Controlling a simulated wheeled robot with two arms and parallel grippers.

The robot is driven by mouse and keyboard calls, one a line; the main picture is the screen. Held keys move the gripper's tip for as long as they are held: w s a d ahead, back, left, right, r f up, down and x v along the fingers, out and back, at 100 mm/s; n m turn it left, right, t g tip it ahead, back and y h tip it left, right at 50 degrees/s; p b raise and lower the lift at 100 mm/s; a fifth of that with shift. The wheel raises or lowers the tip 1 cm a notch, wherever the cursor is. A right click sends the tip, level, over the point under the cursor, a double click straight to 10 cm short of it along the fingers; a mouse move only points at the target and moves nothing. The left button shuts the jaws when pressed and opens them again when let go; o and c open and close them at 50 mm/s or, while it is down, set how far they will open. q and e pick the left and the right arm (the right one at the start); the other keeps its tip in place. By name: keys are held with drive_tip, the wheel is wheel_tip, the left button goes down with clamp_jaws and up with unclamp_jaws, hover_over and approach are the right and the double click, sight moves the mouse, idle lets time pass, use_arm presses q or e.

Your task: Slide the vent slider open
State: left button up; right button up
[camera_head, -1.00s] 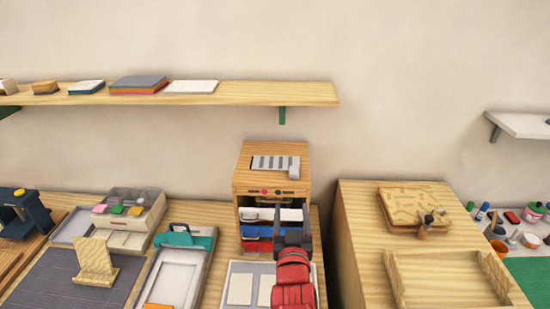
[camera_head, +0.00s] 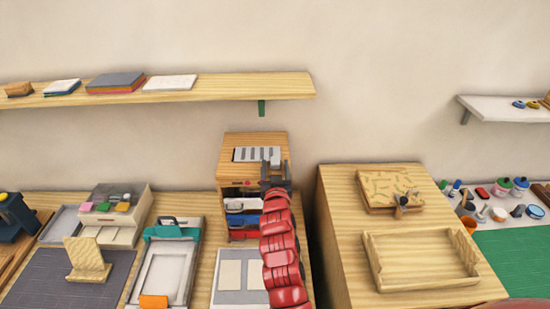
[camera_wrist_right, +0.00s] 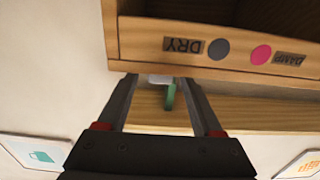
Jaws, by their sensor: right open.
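The wooden cabinet (camera_head: 223,165) stands at the back of the table. A striped grey-and-white vent plate (camera_head: 252,154) lies on its top. My right gripper (camera_head: 273,163) is in front of the right part of the cabinet top and hides the plate's right end. It is open; in the right wrist view its two fingers (camera_wrist_right: 158,82) are spread below the cabinet's front edge (camera_wrist_right: 205,70), which looks upside down with DRY and DAMP labels. A small pale piece shows between the fingertips; I cannot tell whether it is the slider's tab. My left gripper is not in view.
A wooden shelf (camera_head: 200,90) on a green bracket hangs above the cabinet. A teal-clipped tray (camera_head: 165,265) is to the left, and a wooden bench (camera_head: 340,240) with an open tray is to the right.

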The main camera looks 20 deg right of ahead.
drive_tip(key=shift+x, duration=1.2)
clamp_jaws()
idle(0.6)
